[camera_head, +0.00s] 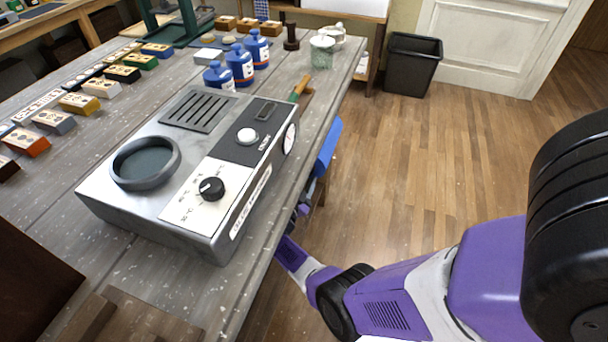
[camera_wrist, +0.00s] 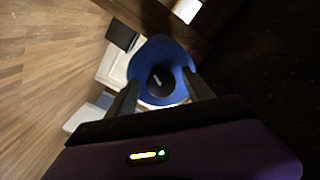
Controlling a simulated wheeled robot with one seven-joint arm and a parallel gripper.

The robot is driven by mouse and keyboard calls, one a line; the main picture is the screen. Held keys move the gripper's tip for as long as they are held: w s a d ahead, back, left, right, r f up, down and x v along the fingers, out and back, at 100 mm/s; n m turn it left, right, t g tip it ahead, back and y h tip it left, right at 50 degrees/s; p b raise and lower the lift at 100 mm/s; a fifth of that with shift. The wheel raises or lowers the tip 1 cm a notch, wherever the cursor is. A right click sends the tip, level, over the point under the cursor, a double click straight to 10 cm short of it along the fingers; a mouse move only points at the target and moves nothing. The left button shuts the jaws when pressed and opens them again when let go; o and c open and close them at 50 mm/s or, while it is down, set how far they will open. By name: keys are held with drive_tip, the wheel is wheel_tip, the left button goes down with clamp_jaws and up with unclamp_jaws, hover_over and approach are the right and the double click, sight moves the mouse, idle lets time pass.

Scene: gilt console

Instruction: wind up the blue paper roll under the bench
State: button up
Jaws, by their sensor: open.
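The blue paper roll (camera_wrist: 176,50) shows nearly end-on in the wrist view, a blue round with a dark round centre (camera_wrist: 160,79). In the head view, a blue strip (camera_head: 328,148) shows beyond the right edge of the bench (camera_head: 55,205), below its top; the rest is hidden by the bench. My gripper (camera_wrist: 160,80) is open, its two dark fingers apart, one on each side of the roll's lower part in the picture. I cannot tell whether they touch it. In the head view my purple arm reaches down beside the bench edge, and the gripper is mostly hidden there.
A grey metal device (camera_head: 140,205) with a dial stands near the bench edge. Blue bottles (camera_head: 240,62) and rows of small boxes (camera_head: 102,87) stand farther back. A black bin (camera_head: 411,65) is on the floor by the wall. The wooden floor (camera_head: 430,150) right of the bench is clear.

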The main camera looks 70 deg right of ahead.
drive_tip(key=a+p, duration=0.1)
drive_tip(key=a, duration=0.6)
drive_tip(key=shift+s, duration=0.3)
drive_tip(key=shift+a, duration=0.1)
drive_tip(key=s+a+r+n+t+y, duration=0.4)
drive_tip(key=s+a+r+n+y, duration=0.2)
drive_tip(key=a, duration=0.5)
drive_tip(key=s+a+r+n+t+y+p, duration=0.1)
drive_tip(key=s+a+r+n+t+y, duration=0.3)
drive_tip(key=s+a+r+n, duration=0.5)
drive_tip(key=s+a+r+n+t+y, duration=0.5)
drive_tip(key=s+a+r+n+y, duration=0.2)
drive_tip(key=a, duration=0.7)
wheel_tip(320, 180, up, 2)
drive_tip(key=n+y, duration=0.1)
drive_tip(key=n, duration=0.2)
drive_tip(key=shift+s+a+r+n, duration=0.2)
drive_tip(key=shift+a+r+n, duration=0.05)
drive_tip(key=shift+a+n, duration=0.05)
